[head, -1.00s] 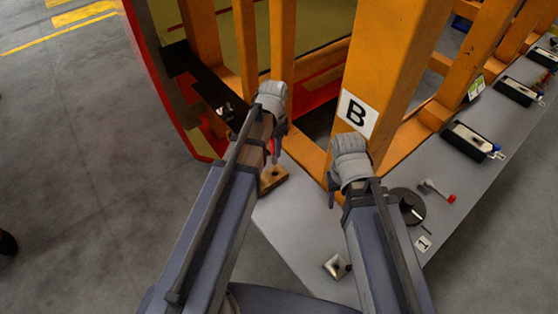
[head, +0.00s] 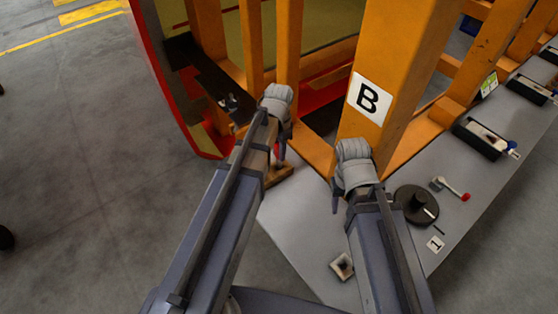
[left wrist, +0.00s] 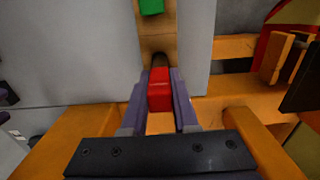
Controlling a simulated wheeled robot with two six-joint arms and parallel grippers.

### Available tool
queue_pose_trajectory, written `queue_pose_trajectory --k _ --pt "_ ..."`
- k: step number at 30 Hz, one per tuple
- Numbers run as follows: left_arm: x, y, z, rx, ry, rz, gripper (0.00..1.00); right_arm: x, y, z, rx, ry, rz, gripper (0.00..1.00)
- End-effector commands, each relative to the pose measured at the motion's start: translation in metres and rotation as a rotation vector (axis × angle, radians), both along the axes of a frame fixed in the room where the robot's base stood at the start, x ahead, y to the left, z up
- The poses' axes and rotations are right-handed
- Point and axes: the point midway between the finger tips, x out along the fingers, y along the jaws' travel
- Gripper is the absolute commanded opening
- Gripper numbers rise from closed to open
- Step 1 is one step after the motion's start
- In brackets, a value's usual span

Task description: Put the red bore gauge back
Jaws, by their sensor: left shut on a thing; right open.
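My left gripper (head: 281,158) is shut on the red bore gauge (left wrist: 159,92), whose red body shows between the two fingers in the left wrist view. The gripper is above the wooden block (head: 280,175), which also shows in the left wrist view (left wrist: 168,38). A dark round hole (left wrist: 160,60) in the block appears just beyond the red gauge. A green piece (left wrist: 151,6) is at the block's far part. Whether the gauge touches the block cannot be told. My right gripper (head: 335,198) is open and empty above the grey bench.
Orange posts, one with a "B" sign (head: 369,98), rise close beside both grippers. On the grey bench (head: 300,220) are a black disc (head: 415,203), a red-tipped tool (head: 452,189), a small square piece (head: 342,266) and black trays (head: 480,140).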

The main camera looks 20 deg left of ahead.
Motion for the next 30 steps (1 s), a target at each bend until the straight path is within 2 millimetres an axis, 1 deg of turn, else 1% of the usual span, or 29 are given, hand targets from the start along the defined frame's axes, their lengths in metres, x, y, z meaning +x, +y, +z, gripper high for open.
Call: queue_pose_trajectory --k 1,6,8,10,17,21,22,27,30 --pt "0.000 0.000 -0.008 0.000 0.000 0.000 0.00 0.000 0.000 -0.008 0.000 0.000 0.000 0.50" --pt "0.000 0.000 -0.029 0.000 0.000 0.000 0.00 0.000 0.000 -0.029 0.000 0.000 -0.001 0.50" --pt "0.000 0.000 -0.035 0.000 0.000 0.000 0.00 0.000 0.000 -0.035 0.000 0.000 -0.001 0.50" --pt "0.000 0.000 -0.037 0.000 0.000 0.000 0.00 0.000 0.000 -0.037 0.000 0.000 -0.002 0.50" --pt "0.000 0.000 -0.034 0.000 0.000 0.000 0.00 0.000 0.000 -0.034 0.000 0.000 -0.002 0.50" --pt "0.000 0.000 -0.039 0.000 0.000 0.000 0.00 0.000 0.000 -0.039 0.000 0.000 -0.002 0.50" --pt "0.000 0.000 -0.039 0.000 0.000 0.000 0.29 0.000 0.000 -0.038 0.000 0.000 -0.002 0.50" --pt "0.000 0.000 -0.037 0.000 0.000 0.000 0.48 0.000 0.000 -0.037 0.000 0.000 -0.002 0.50" --pt "0.000 0.000 -0.037 0.000 0.000 0.000 0.58 0.000 0.000 -0.037 0.000 0.000 -0.002 0.50"
